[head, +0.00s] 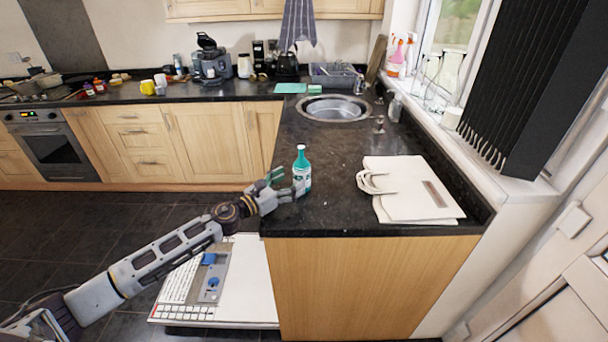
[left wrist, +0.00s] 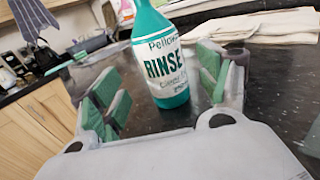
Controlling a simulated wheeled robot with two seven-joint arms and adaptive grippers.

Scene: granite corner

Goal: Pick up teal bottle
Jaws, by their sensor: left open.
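The teal bottle (head: 302,170) stands upright on the dark granite counter near its left edge, with a white label. In the left wrist view the bottle (left wrist: 160,58) stands ahead, between the green-padded fingers, its label reading "RINSE"; its top is cut off. My left gripper (head: 284,183) reaches in from the left at the counter edge, close beside the bottle. In the left wrist view the gripper (left wrist: 165,90) is open, with a finger on either side of the bottle's line and gaps showing to both. My right gripper is not in view.
White folded bags (head: 415,190) lie on the counter to the right of the bottle. A round metal sink (head: 334,108) is set in the counter behind. Spray bottles (head: 402,55) and glass jars stand on the window sill. Bare counter (head: 330,210) lies in front of the bottle.

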